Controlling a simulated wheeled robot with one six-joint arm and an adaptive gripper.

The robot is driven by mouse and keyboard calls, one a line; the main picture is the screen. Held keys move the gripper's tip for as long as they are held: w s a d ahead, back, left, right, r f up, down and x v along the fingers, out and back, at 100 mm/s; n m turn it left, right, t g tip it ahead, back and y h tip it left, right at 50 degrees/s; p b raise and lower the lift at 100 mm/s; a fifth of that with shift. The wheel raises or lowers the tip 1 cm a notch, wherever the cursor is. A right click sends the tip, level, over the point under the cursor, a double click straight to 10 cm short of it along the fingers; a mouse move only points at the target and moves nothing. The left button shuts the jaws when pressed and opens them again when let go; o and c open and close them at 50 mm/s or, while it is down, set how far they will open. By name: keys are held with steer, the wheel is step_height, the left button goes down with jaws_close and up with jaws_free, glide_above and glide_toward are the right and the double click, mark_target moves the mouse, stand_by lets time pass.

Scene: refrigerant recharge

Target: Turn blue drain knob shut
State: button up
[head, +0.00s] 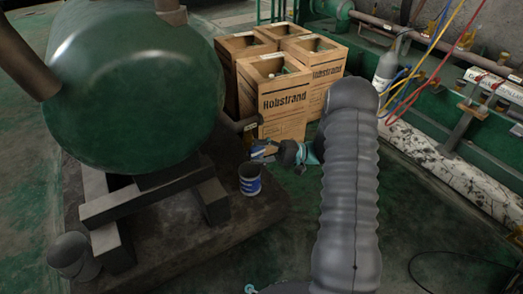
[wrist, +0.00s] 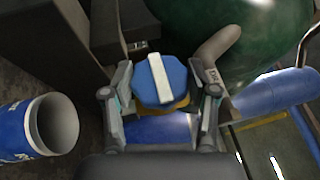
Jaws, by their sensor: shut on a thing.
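The blue drain knob (wrist: 160,80) is an octagonal blue cap with a white bar across its top, seen close in the wrist view. My gripper (wrist: 160,95) has one finger on each side of the knob and is shut on it. In the head view the knob (head: 258,151) shows small beside my gripper (head: 272,151), low in front of the crates. My arm hides part of the area to the right. The white bar runs nearly upright in the wrist view, tilted slightly.
A blue and white bucket (head: 250,179) stands just below the knob; it also shows in the wrist view (wrist: 40,127). A large green tank (head: 135,85) is at left on dark supports. Wooden crates (head: 285,100) stand behind. Hoses (head: 425,60) hang at upper right.

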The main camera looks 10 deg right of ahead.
stand_by(0.3)
steer(key=o, duration=1.2)
steer(key=shift+c, duration=0.2)
steer(key=v, duration=1.2)
